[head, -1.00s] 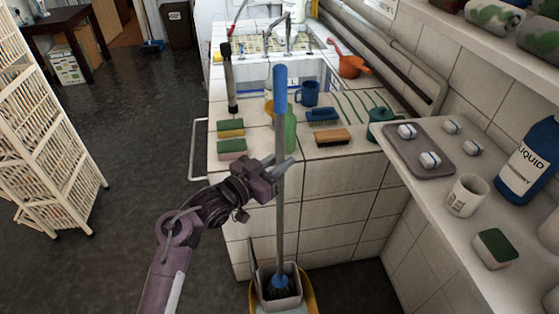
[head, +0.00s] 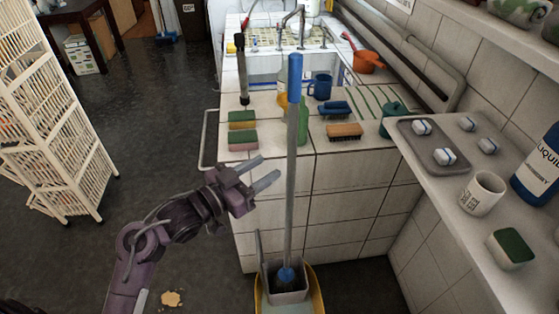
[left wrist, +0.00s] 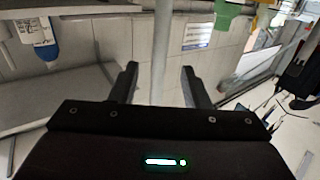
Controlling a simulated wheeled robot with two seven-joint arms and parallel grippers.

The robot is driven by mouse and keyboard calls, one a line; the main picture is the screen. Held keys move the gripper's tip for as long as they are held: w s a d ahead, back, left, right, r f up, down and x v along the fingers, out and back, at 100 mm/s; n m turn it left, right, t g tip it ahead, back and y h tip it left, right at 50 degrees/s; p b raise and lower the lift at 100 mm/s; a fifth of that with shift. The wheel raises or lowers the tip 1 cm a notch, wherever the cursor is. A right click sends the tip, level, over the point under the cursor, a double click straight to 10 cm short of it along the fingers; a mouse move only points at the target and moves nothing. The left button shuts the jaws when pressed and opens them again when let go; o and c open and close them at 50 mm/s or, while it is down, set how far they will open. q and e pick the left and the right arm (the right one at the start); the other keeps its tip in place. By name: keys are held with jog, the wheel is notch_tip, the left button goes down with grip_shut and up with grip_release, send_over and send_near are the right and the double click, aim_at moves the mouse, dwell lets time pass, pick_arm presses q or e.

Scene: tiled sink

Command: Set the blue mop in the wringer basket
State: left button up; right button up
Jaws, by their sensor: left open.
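The blue mop (head: 291,160) stands nearly upright, its blue-topped grey handle rising in front of the tiled counter. Its blue head end is down inside the grey wringer basket (head: 284,295) on the yellow bucket (head: 314,290); the bottom of the mop is partly hidden by the basket walls. My left gripper (head: 266,171) is open, left of the handle and apart from it in the head view. In the left wrist view the handle (left wrist: 161,50) runs upright beyond and between the two open fingers (left wrist: 160,82). My right gripper is not in view.
The tiled counter behind holds sponges (head: 242,130), brushes (head: 345,131), a blue mug (head: 321,86) and a green bottle (head: 303,122). A shelf (head: 420,190) with a tray and cup juts in at right. A white rack (head: 60,130) stands at left; floor between is mostly clear.

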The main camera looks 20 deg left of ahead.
pick_arm(q)
jog(key=shift+v, duration=1.6)
jog(key=s+f+n+g+y, duration=0.1)
jog(key=f+n+y, duration=0.1)
jog(key=f, duration=1)
jog(key=s+a+f+n+g+y, duration=0.1)
jog(key=f+g, duration=0.1)
jog(key=f, duration=1.1)
jog(key=s+a+f+n+g+y, duration=0.1)
jog(key=f+n+y, duration=0.1)
jog(key=f, duration=1)
jog(key=shift+s+f+n+g+y, duration=0.1)
jog(key=shift+f+n+g+y, duration=0.05)
jog(key=shift+n+g+y, duration=0.2)
jog(key=s+f+g+y, duration=0.2)
jog(key=s+f+g, duration=0.3)
jog(key=s+f, duration=1.1)
jog(key=s+a+f+g+y, duration=0.1)
jog(key=s+f, duration=0.3)
jog(key=s, duration=0.5)
jog(key=s+a+f+m+g+y, duration=0.1)
jog(key=s+f+g, duration=0.2)
jog(key=s+f, duration=0.2)
jog(key=s, duration=0.3)
jog(key=shift+s+a, duration=0.25)
jog(key=shift+s, duration=0.15)
